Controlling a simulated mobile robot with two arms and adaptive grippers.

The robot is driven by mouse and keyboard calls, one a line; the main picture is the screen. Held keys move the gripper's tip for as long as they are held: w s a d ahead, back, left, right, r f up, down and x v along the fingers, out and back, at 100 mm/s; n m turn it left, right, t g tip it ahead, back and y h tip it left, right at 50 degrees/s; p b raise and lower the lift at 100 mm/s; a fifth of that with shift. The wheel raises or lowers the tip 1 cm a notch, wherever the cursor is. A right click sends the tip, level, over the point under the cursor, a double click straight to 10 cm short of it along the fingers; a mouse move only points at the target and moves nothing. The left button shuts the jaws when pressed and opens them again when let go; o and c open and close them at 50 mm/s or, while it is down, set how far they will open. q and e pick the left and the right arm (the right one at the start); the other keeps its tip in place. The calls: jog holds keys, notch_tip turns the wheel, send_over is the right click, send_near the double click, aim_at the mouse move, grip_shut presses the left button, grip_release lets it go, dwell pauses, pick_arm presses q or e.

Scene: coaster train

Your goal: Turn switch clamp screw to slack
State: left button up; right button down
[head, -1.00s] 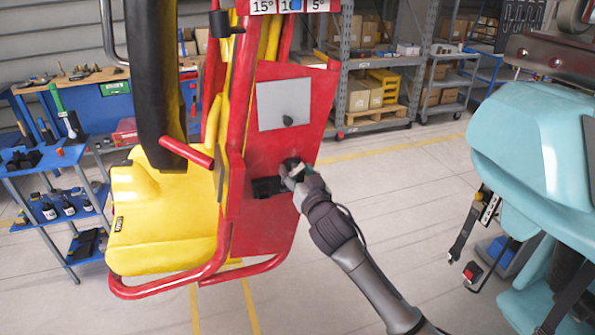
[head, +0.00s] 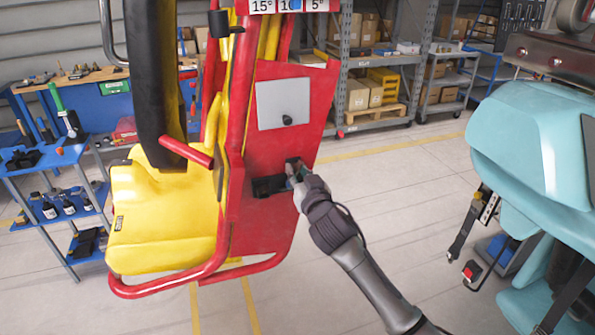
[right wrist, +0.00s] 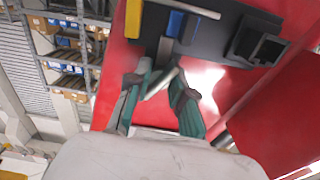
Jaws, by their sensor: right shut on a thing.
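In the right wrist view, the dark bracket (right wrist: 240,35) holds a blue piece (right wrist: 176,24) and a yellow piece (right wrist: 134,18). A grey bar-like piece, apparently the clamp screw's handle (right wrist: 162,83), sits at my fingertips. My right gripper (head: 294,172) is at the bracket's right end; its teal-padded fingers (right wrist: 160,95) are shut on this grey piece. The screw's thread is not visible. My left gripper is not in view.
A yellow seat (head: 160,225) with red tube rails hangs left of the panel. A teal seat (head: 530,140) stands close on the right. A blue tool cart (head: 45,160) is at left, and shelves (head: 370,60) stand behind. The floor between is clear.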

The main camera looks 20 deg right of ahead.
jog(key=n+p, duration=0.2)
jog(key=n, duration=0.5)
jog(key=n+p, duration=0.1)
jog(key=n, duration=0.5)
jog(key=shift+p, duration=0.3)
jog(key=n+p, duration=0.2)
jog(key=n, duration=0.4)
jog(key=shift+n, duration=0.3)
jog(key=n+p, duration=0.1)
jog(key=n, duration=0.2)
jog(key=shift+n, duration=0.3)
jog(key=shift+d+f+n+p, duration=0.15)
jog(key=shift+n+p, duration=0.55)
jog(key=shift+n, duration=1)
